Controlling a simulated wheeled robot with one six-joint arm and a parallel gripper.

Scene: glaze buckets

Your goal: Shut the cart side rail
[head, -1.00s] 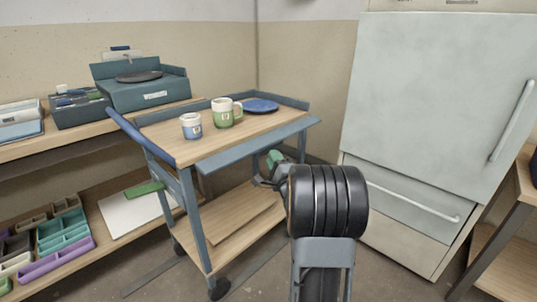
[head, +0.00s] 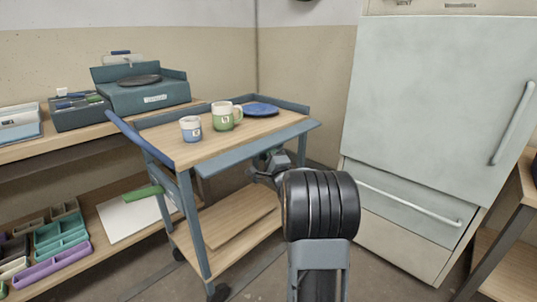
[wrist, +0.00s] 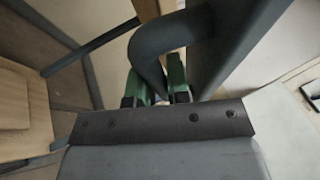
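The cart side rail is the blue-grey panel (head: 255,147) along the cart's near long side. It stands out from the wooden top (head: 210,140), folded outward rather than upright. My gripper (head: 272,158) is just below the rail's right half in the head view, partly hidden by my arm. In the wrist view, the green-tipped fingers of my gripper (wrist: 158,88) are on either side of a dark curved bar (wrist: 150,50), which looks like a handle beside a dark panel (wrist: 232,45). Whether the fingers press on the bar is unclear.
A blue-white cup (head: 191,129), a green-white mug (head: 226,117) and a blue plate (head: 261,110) stand on the cart top. A pale fridge (head: 430,110) is close on the right. A workbench (head: 60,137) with trays is on the left.

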